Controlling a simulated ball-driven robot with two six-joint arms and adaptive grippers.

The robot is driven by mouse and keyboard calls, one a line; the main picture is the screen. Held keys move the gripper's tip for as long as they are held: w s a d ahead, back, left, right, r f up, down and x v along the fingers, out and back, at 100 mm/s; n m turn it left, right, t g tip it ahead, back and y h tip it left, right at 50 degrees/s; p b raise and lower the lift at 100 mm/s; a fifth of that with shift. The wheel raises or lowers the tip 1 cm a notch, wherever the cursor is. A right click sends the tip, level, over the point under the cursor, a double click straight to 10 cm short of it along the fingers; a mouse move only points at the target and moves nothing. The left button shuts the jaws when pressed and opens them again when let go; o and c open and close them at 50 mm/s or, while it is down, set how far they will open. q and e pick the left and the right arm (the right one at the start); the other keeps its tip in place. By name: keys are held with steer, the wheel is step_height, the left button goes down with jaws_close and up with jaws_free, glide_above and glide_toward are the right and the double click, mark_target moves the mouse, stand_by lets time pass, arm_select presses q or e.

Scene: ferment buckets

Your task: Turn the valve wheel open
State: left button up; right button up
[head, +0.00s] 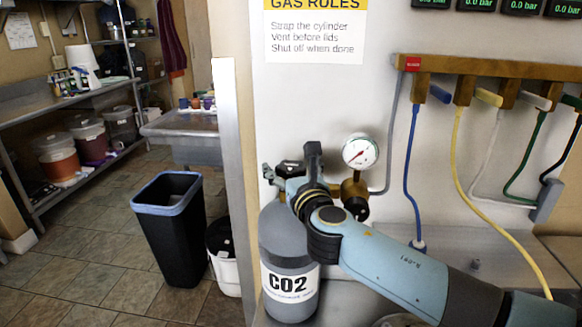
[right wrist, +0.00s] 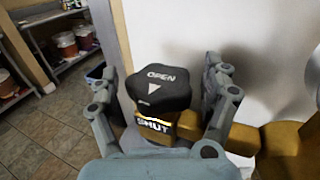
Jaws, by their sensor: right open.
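The valve wheel (right wrist: 158,88) is a black lobed knob in the right wrist view, marked OPEN with a white arrow. It sits on a brass valve body (right wrist: 157,130) with a SHUT label and a yellow mark. The wheel also shows small and dark in the head view (head: 289,166), above the grey CO2 cylinder (head: 288,247). My right gripper (right wrist: 165,92) is open, with one finger on each side of the wheel; contact is not clear. In the head view my right gripper (head: 290,168) and forearm partly hide the cylinder top. My left gripper is not in view.
A pressure gauge (head: 360,152) on brass fittings stands right of the wheel. A black bin (head: 170,235) and shelves with buckets (head: 57,157) stand left, with open tiled floor between.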

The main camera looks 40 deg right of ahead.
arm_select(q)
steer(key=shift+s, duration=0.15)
arm_select(e)
steer(key=shift+c, duration=0.4)
steer(key=c, duration=1.1)
steer(key=n+t+y, duration=0.1)
steer(key=n+y, duration=0.1)
steer(key=shift+y+b, duration=0.3)
steer(key=shift+b, duration=0.05)
steer(key=n+y+b, duration=0.1)
steer(key=y, duration=0.1)
steer(key=shift+f+n+t+y+b, duration=0.15)
steer(key=shift+n+t+y+b, duration=0.25)
arm_select(q)
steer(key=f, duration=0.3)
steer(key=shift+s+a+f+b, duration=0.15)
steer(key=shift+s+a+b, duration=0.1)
steer(key=shift+b, duration=0.15)
arm_select(e)
steer(key=shift+n+y, duration=0.4)
steer(key=shift+y, duration=0.4)
steer(key=o, duration=1.2)
steer(key=shift+r, duration=0.2)
